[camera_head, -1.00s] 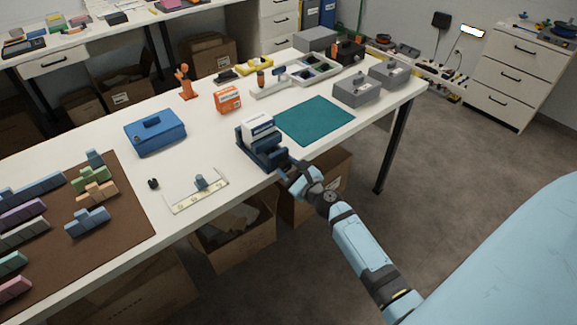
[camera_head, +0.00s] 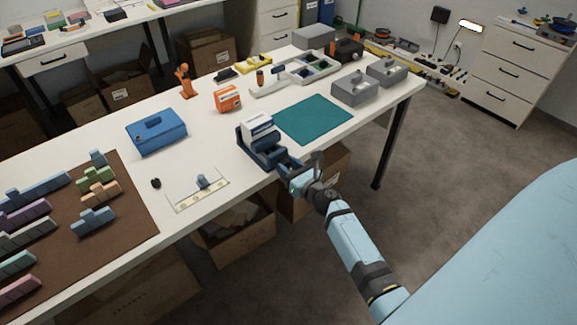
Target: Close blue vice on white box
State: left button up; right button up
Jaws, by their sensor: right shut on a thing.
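The blue vice (camera_head: 265,156) stands on the white table near its front edge. The white box (camera_head: 257,129) sits upright between the vice's jaws; whether both jaws touch it is too small to tell. My right gripper (camera_head: 291,168) is at the front end of the vice, at the table edge, shut on what looks like the vice's handle (camera_head: 287,163). The fingers and the handle overlap, so the exact grip is partly hidden. My left gripper is not in view.
A teal mat (camera_head: 313,118) lies right of the vice. An orange box (camera_head: 228,99) and a blue toolbox (camera_head: 156,131) stand behind and left. A white plate with a small blue block (camera_head: 203,181) lies left of the vice. Open cartons (camera_head: 235,235) sit below the table edge.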

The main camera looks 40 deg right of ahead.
dwell(0.3)
jog(key=o, duration=0.9)
jog(key=shift+o, duration=0.2)
jog(key=s+d+b, duration=0.1)
jog(key=s, duration=1.3)
jog(key=shift+w, duration=0.15)
